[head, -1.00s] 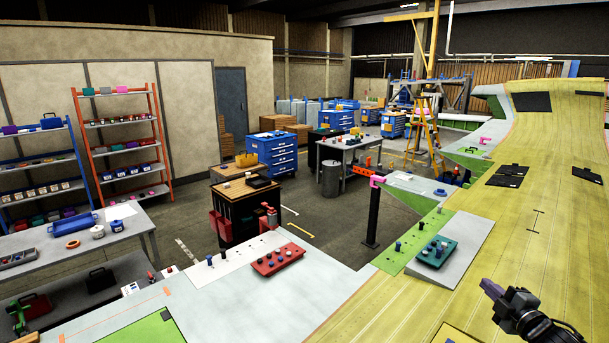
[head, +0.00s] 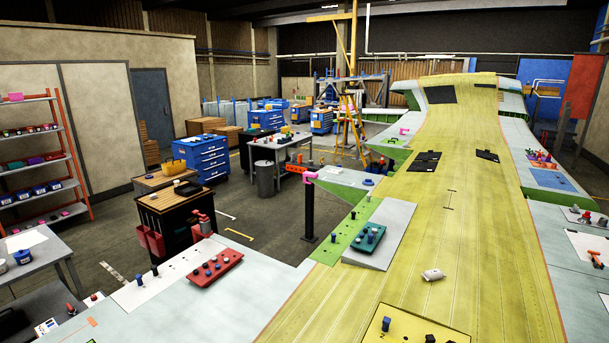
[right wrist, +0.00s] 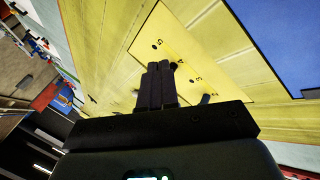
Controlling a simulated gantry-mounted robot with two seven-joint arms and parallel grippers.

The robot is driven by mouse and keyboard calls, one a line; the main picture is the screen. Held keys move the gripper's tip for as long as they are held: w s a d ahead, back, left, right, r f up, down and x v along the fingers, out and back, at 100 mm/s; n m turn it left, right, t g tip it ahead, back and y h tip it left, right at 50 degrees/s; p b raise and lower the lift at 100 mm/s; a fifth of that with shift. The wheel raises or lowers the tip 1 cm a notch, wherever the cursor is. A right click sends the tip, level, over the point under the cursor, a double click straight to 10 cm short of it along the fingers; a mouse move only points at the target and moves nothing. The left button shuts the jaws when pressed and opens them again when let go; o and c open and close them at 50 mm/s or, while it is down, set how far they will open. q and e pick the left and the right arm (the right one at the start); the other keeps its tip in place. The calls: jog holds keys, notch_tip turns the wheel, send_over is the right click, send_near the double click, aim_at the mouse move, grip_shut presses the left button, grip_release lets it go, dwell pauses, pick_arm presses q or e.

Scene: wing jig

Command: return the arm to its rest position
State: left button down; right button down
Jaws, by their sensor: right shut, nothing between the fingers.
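My right gripper (right wrist: 159,86) shows in the right wrist view with its two dark fingers together and nothing between them. It is over the yellow wing skin (right wrist: 205,25), in front of a lighter yellow plate (right wrist: 212,50) with small dark marks and pegs. In the head view no gripper or arm is visible. The wing skin (head: 430,230) runs from the near edge to the far end there, and the yellow plate (head: 400,325) sits at the bottom with a blue peg and dark pieces on it.
A small pale object (head: 433,274) lies on the wing skin. A teal tray (head: 368,238) with knobs and a red tray (head: 216,267) lie on the left side panels. An orange tool (head: 595,258) lies at the right. A dark post (head: 309,212) stands beside the wing.

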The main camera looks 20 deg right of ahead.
jog(key=s+a+f+y, duration=0.1)
jog(key=s+a+f, duration=0.1)
jog(key=a, duration=0.3)
jog(key=s+a+f+n+y, duration=0.1)
jog(key=s+a+f, duration=0.1)
jog(key=s+a, duration=0.3)
jog(key=s+a+f+n+y, duration=0.1)
jog(key=s+a+f, duration=0.2)
jog(key=s+a, duration=0.1)
jog(key=shift+a, duration=0.75)
jog(key=s+a+y, duration=0.1)
jog(key=s+a, duration=0.2)
jog(key=s, duration=0.1)
jog(key=s+a+y, duration=0.1)
jog(key=s+a, duration=0.3)
jog(key=shift+a, duration=0.1)
jog(key=shift+y, duration=0.8)
jog(key=s+a+b, duration=0.1)
jog(key=s, duration=0.1)
jog(key=s+a+b, duration=0.1)
jog(key=s+a, duration=0.1)
jog(key=s, duration=0.1)
jog(key=s+a, duration=0.1)
jog(key=s, duration=0.1)
jog(key=shift+s+a+r+b, duration=0.15)
jog(key=shift+s+a+b, duration=0.15)
jog(key=shift+b, duration=0.1)
